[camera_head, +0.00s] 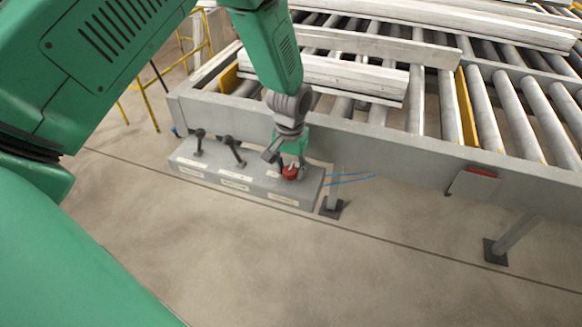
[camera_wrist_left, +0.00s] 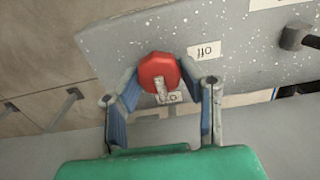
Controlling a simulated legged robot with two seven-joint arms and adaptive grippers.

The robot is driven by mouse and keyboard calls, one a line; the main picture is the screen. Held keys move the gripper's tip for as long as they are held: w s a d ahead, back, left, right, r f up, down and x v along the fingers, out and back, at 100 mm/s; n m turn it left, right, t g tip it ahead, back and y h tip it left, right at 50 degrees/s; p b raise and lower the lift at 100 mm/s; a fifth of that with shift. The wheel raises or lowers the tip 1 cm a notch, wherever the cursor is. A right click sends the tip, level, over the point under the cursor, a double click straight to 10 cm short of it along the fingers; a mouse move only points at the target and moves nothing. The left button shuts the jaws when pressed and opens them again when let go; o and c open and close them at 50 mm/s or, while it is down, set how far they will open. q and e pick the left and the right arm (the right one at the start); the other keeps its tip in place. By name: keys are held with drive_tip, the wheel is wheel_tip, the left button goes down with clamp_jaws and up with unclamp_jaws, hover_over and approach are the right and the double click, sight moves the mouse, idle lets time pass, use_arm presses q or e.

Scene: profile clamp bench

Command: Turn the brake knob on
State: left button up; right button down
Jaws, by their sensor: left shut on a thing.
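The red brake knob (camera_head: 290,173) sits on top of the grey control box (camera_head: 225,183), near its right end. It also shows in the left wrist view (camera_wrist_left: 157,70), where a pale bar on it points down the picture, over a partly covered white label. A second label reading "off" upside down (camera_wrist_left: 204,50) lies to the knob's right. My left gripper (camera_head: 291,162) reaches down from above and is shut on the knob, with a blue-padded finger on either side in the wrist view. My right gripper is not in view.
Two black levers (camera_head: 232,147) stand on the control box left of the knob. The roller conveyor (camera_head: 420,105) with pale profiles (camera_head: 335,75) on it is behind. A red-topped grey box (camera_head: 475,180) is on its frame. The floor in front is clear.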

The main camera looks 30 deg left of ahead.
sight(290, 169)
use_arm(q)
drive_tip(key=shift+r, duration=0.1)
drive_tip(key=o, duration=1.1)
drive_tip(key=shift+s, duration=0.1)
drive_tip(key=shift+o, duration=0.2)
drive_tip(key=shift+s+d+r, duration=0.1)
drive_tip(key=shift+s, duration=0.05)
wheel_tip(290, 169, up, 12)
